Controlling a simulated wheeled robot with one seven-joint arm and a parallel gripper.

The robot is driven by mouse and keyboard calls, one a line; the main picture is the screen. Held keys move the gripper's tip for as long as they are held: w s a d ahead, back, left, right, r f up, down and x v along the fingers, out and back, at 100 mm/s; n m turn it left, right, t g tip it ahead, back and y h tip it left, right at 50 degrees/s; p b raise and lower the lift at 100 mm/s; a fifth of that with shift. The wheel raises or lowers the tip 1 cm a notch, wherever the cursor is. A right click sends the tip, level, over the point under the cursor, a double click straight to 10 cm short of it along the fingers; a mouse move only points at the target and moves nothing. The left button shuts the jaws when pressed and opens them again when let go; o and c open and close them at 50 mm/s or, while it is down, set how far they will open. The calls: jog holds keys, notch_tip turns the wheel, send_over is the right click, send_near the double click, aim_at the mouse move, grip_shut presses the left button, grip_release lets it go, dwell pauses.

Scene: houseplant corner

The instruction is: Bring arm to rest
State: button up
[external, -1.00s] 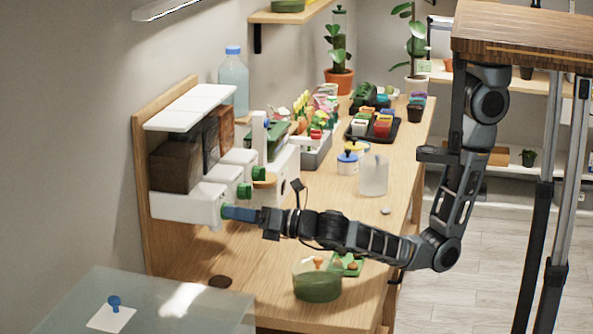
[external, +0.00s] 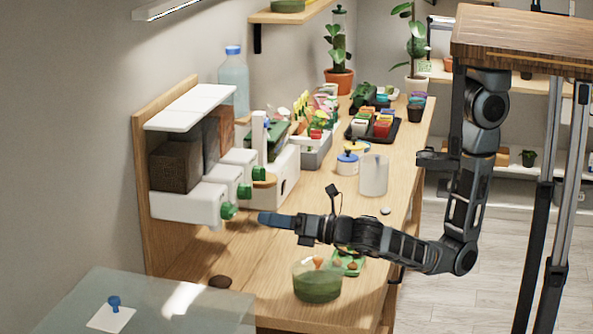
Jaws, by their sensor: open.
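My gripper (external: 262,218) is in the external view, held above the wooden bench, just right of the white dispenser unit (external: 185,204). Its blue-grey fingers point left toward the nearest green knob (external: 228,211), with a clear gap between them. It holds nothing that I can see; the gap between the fingers is hard to make out from this side. My arm reaches in from the right, bent low at the elbow beyond the bench's front edge.
A green bowl (external: 317,281) and a small green tray (external: 349,263) sit on the bench below my forearm. A clear container (external: 373,175) and a white jar (external: 347,164) stand behind it. A glass-like surface (external: 160,298) is at front left. The bench (external: 262,275) is bare below my gripper.

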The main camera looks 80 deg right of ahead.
jog(key=shift+d, duration=0.1)
dwell(0.3)
jog(key=s+d+f+n+t+h, duration=0.1)
jog(key=s+d+f+n+h, duration=0.15)
jog(key=s+d+n, duration=0.65)
jog(key=s+d+f+n+t+h, duration=0.1)
jog(key=s+d+f+n+t, duration=0.15)
jog(key=d+n, duration=0.7)
jog(key=s+d+f+n+g+y, duration=0.1)
jog(key=s+d+f+n+g, duration=0.1)
jog(key=s+n, duration=0.5)
jog(key=s+d+f+n+g+y, duration=0.1)
jog(key=s+d+f+n+g, duration=0.1)
jog(key=s+d+n, duration=0.3)
jog(key=s+d+f+n+g+y, duration=0.1)
jog(key=s+d+f+n+g, duration=0.1)
jog(key=s+n, duration=0.6)
jog(key=d+n+g, duration=0.1)
jog(key=n, duration=0.2)
jog(key=shift+s+d+f, duration=0.2)
jog(key=shift+s+f, duration=0.05)
jog(key=shift+s, duration=0.05)
jog(key=shift+w, duration=0.1)
